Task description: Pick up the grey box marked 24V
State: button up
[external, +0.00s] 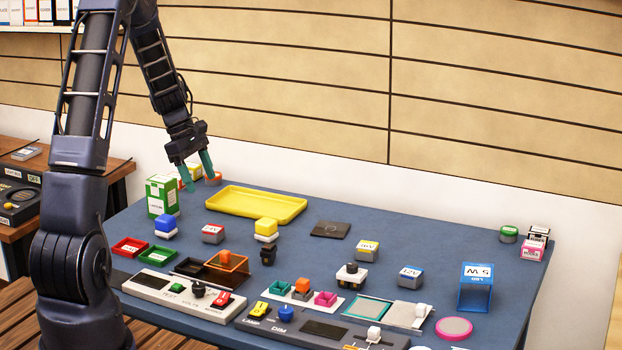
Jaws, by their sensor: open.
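My gripper (198,178) is open, with teal fingers pointing down at the back left of the blue table. A small box with an orange top (214,179) is at its right finger, partly hidden; I cannot read its marking or tell whether the finger touches it. No 24V marking is readable. Similar grey boxes stand on the table: one with a red top (212,234) and unclear label, one with a yellow top (367,251) that seems to read 18V, and one with a blue top (410,276) reading 12V.
A green-and-white carton (162,196) stands just in front of my gripper, and a yellow tray (256,204) lies to its right. A dark flat plate (330,230) lies mid-table. Panels, small trays and blocks crowd the front. The back right of the table is mostly clear.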

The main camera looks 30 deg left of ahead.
jog(key=n, duration=0.2)
send_near(213, 228)
jog(key=x, duration=0.3)
jog(key=w+x, duration=0.1)
jog(key=x, duration=0.1)
jog(key=shift+a, duration=0.2)
jog(key=shift+s+x, duration=0.2)
jog(key=shift+x, duration=1.1)
jog(key=shift+s+x, duration=0.2)
jog(key=shift+x, duration=1.05)
jog(key=shift+d, duration=0.1)
jog(key=c, duration=1.1)
